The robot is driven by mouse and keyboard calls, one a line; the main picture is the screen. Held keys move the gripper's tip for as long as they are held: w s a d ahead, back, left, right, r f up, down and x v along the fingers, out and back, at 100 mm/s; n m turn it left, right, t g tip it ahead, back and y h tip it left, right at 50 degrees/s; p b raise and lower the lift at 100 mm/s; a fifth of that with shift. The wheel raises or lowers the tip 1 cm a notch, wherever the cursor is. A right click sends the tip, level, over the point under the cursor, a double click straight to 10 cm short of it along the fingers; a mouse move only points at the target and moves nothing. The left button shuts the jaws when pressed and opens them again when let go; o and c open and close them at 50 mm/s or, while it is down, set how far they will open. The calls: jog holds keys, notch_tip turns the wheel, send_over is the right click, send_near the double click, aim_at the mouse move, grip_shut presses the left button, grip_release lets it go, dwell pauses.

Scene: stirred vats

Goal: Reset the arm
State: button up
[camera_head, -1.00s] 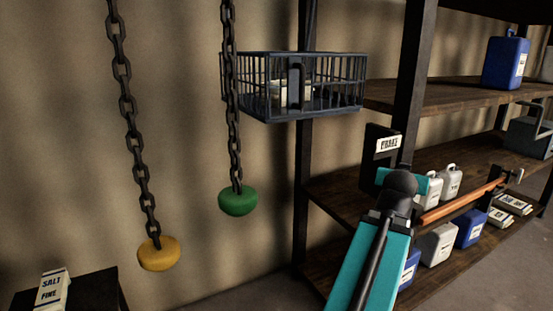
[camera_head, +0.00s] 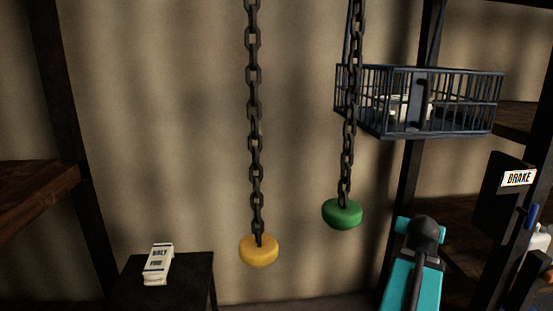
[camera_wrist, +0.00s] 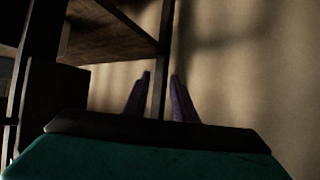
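My teal arm (camera_head: 412,275) rises at the lower right of the head view, with a dark rounded joint on top. My gripper is not clearly seen there. In the wrist view my gripper (camera_wrist: 160,78) shows two dark purple fingers standing apart with nothing between them. Beyond them are bare wall and a shelf post.
A yellow weight (camera_head: 259,251) and a green weight (camera_head: 342,214) hang on chains left of my arm. A wire basket (camera_head: 470,105) hangs above it. A BRAKE box (camera_head: 503,200) is at right. A salt packet (camera_head: 158,265) lies on a dark stand (camera_head: 195,285).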

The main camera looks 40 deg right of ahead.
jog(key=w+a+f+n+t+y, duration=0.1)
jog(key=w+a+f+n+y, duration=0.35)
jog(key=w+a+f, duration=1.35)
jog(key=w+a+f+n+g+y, duration=0.1)
jog(key=w+a+f+y, duration=0.15)
jog(key=a+f, duration=0.7)
jog(key=w+a+f+n+g+y, duration=0.1)
jog(key=w+a+f+n+y, duration=0.15)
jog(key=a+f, duration=0.65)
jog(key=s+a+f+n+g+y, duration=0.15)
jog(key=s+a+f, duration=0.25)
jog(key=a+f, duration=0.5)
jog(key=s+a+f+n+g, duration=0.2)
jog(key=s+a+f+g, duration=0.3)
jog(key=a, duration=0.8)
jog(key=s+a+f+g, duration=0.2)
jog(key=s+a+f, duration=0.1)
jog(key=s, duration=0.6)
jog(key=s+a+f+n+g, duration=0.1)
jog(key=s+a+f, duration=0.3)
jog(key=s, duration=0.6)
jog(key=shift+s+a+g, duration=0.15)
jog(key=shift+a+g, duration=0.05)
jog(key=shift+g, duration=0.15)
